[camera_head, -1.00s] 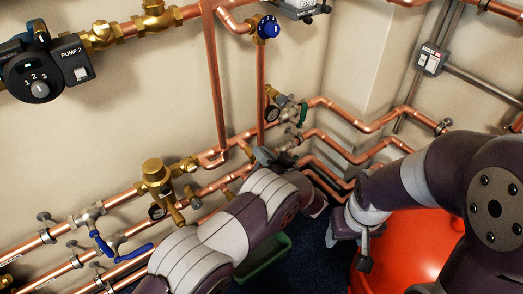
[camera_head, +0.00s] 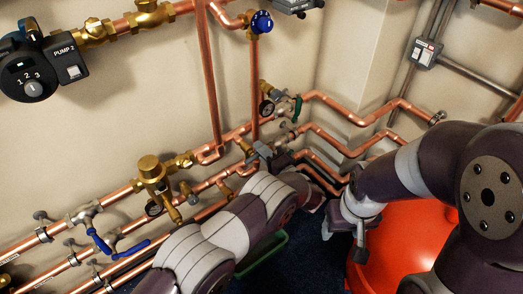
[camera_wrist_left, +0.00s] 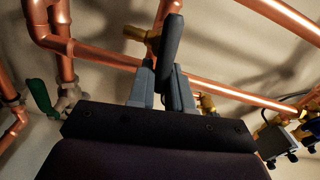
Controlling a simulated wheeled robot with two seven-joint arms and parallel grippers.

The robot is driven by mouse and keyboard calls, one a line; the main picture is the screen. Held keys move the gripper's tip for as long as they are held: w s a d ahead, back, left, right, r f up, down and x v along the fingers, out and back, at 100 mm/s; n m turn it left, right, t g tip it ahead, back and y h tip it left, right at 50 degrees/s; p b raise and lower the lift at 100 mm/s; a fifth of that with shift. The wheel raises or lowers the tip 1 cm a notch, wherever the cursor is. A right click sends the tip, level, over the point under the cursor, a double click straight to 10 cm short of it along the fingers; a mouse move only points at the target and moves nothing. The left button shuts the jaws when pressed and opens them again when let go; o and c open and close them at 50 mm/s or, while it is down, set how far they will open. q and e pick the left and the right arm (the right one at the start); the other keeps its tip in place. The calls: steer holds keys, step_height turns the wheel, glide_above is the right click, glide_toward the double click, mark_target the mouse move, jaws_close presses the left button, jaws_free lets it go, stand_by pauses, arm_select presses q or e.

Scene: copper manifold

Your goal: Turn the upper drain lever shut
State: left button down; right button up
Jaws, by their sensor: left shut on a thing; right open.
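In the left wrist view a dark, flat lever (camera_wrist_left: 172,42) stands upright beside a brass valve body (camera_wrist_left: 136,32) on a copper pipe. My left gripper (camera_wrist_left: 165,78) is shut on this lever, one grey finger on each side. In the head view my left gripper (camera_head: 263,151) is at the copper pipes below the corner bends, by a small brass fitting (camera_head: 245,147); the lever is too small to make out there. My right gripper (camera_head: 343,228) is open and empty, over the floor by the red vessel.
A green-handled valve (camera_head: 297,108) sits just above my left gripper and also shows in the left wrist view (camera_wrist_left: 42,97). Blue-handled valves (camera_head: 100,241) are at the lower left. A red vessel (camera_head: 400,240) stands at the right. Copper pipes run close along the wall.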

arm_select(q)
steer(key=shift+f+m, duration=0.3)
steer(key=shift+m, duration=0.7)
arm_select(e)
steer(key=shift+f, duration=0.1)
arm_select(q)
steer(key=c, duration=1.1)
jaws_free()
